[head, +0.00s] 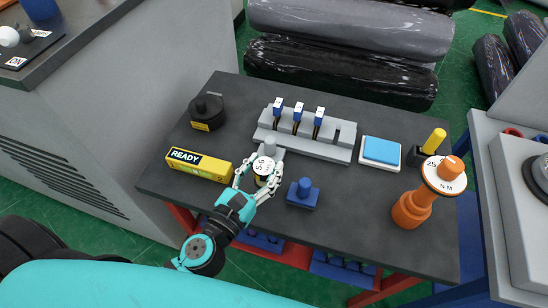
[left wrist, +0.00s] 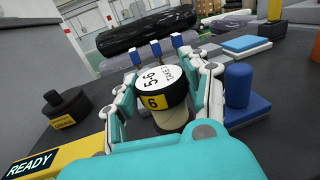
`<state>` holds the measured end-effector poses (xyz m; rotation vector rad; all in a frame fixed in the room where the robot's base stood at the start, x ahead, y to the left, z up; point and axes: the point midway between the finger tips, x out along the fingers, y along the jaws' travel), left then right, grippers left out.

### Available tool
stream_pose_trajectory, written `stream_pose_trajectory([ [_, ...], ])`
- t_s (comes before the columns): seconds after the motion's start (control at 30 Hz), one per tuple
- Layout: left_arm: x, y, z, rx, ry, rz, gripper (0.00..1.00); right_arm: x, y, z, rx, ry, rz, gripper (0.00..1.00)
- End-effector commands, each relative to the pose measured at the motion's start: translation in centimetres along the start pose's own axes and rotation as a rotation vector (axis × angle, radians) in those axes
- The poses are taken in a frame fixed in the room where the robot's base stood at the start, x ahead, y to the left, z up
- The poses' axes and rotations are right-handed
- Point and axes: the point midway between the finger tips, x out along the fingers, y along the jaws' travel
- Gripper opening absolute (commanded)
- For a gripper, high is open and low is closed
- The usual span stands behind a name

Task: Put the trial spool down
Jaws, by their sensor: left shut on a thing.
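The trial spool (head: 264,166) has a white top with black print, a dark side and a yellow label reading 6. It also shows in the left wrist view (left wrist: 160,86), with a beige part below it. My left gripper (head: 260,175) is shut on the spool, with a finger on either side, as the left wrist view (left wrist: 163,100) also shows. The spool is over the dark table (head: 232,108), near its front edge. Its underside is hidden, so I cannot tell whether it touches the table. My right gripper is not in view.
A yellow READY block (head: 199,165) is left of the spool, a blue knobbed block (head: 303,193) right. Behind stands a grey rack (head: 335,150) with blue-topped pieces. A black cylinder (head: 207,110), blue-topped pad (head: 381,151) and orange torque dial (head: 412,207) stand around. Bare table lies front right.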

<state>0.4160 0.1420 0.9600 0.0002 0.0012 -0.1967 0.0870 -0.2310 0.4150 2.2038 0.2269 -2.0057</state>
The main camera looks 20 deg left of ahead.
Motion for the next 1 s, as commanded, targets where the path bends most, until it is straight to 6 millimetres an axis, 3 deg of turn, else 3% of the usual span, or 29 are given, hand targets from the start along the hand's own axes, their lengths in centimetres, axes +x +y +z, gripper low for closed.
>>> stream_pose_trajectory([
  [0.1, 2.1, -0.3, 0.0, -0.001, -0.002, 0.000, 0.12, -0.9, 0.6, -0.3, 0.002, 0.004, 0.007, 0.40],
  [0.37, 4.0, -0.6, -0.2, 0.000, -0.001, 0.000, 0.12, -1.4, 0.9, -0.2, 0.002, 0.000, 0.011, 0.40],
  [0.4, 3.9, -0.6, -1.6, -0.002, 0.003, 0.002, 0.12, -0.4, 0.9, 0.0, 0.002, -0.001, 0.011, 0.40],
  [0.53, 3.8, -0.6, -3.9, -0.001, 0.002, 0.002, 0.12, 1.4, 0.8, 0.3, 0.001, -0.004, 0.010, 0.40],
  [0.97, 3.8, -0.5, -4.5, -0.001, 0.000, 0.001, 0.12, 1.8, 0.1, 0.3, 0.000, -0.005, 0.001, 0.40],
  [1.0, 3.8, -0.5, -4.3, 0.000, 0.001, 0.001, 0.51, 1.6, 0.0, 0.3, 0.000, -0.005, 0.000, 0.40],
])
